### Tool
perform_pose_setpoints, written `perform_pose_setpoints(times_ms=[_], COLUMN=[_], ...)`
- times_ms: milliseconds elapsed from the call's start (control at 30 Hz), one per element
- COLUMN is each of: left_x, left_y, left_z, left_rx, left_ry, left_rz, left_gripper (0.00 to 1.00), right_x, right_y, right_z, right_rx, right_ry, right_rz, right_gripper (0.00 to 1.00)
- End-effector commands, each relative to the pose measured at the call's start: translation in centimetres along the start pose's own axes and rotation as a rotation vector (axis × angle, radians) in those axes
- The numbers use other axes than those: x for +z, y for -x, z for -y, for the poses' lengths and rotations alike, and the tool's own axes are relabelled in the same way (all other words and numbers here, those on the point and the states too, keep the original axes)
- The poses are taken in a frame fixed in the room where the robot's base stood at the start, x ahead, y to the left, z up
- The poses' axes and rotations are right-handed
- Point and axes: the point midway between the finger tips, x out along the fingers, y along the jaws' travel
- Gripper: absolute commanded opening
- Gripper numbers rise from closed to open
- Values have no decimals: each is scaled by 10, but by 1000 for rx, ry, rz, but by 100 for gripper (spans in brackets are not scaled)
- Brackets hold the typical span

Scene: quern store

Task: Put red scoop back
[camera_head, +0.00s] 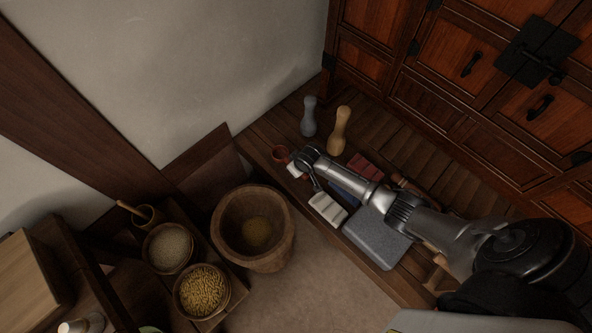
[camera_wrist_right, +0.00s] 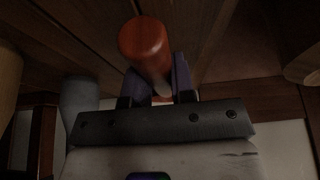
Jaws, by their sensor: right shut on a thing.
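The red scoop (camera_wrist_right: 150,50) shows in the right wrist view as a rounded orange-red shape. My right gripper (camera_wrist_right: 157,92) is shut on it, with a dark purple finger on each side. In the head view my right arm reaches in from the lower right, and its gripper end (camera_head: 296,169) is over the left end of the wooden bench (camera_head: 258,141). A small round red piece (camera_head: 281,154) shows just beyond it; I cannot tell whether it is part of the scoop. The fingertips are hidden in the head view. My left gripper is not in view.
A grey pestle-like piece (camera_head: 309,117) and a tan one (camera_head: 339,131) stand behind my arm. A grey stone slab (camera_head: 376,238), white rolls (camera_head: 327,208) and red blocks (camera_head: 364,166) lie close beneath it. A large wooden mortar (camera_head: 226,222) and grain bowls stand left. A cabinet (camera_head: 455,70) stands behind.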

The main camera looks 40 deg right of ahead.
Motion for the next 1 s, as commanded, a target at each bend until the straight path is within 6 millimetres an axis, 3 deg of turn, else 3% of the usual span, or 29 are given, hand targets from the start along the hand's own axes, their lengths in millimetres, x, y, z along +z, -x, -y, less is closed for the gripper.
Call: perform_pose_setpoints(times_ms=[100,533,567,600,800,1000], left_x=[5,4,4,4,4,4], left_y=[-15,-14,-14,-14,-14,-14], left_z=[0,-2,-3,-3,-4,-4], left_rx=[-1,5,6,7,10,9], left_ry=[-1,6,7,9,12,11], left_rz=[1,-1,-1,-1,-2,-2], left_gripper=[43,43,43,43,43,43], right_x=[7,9,9,9,9,9], right_y=[-18,-21,-21,-21,-20,-20], right_z=[0,0,0,0,0,0], right_rx=[-1,0,0,0,0,0], right_ry=[-1,0,0,0,0,0], right_rz=[-1,-1,0,0,0,-1], right_gripper=[0,0,24,28,47,49])
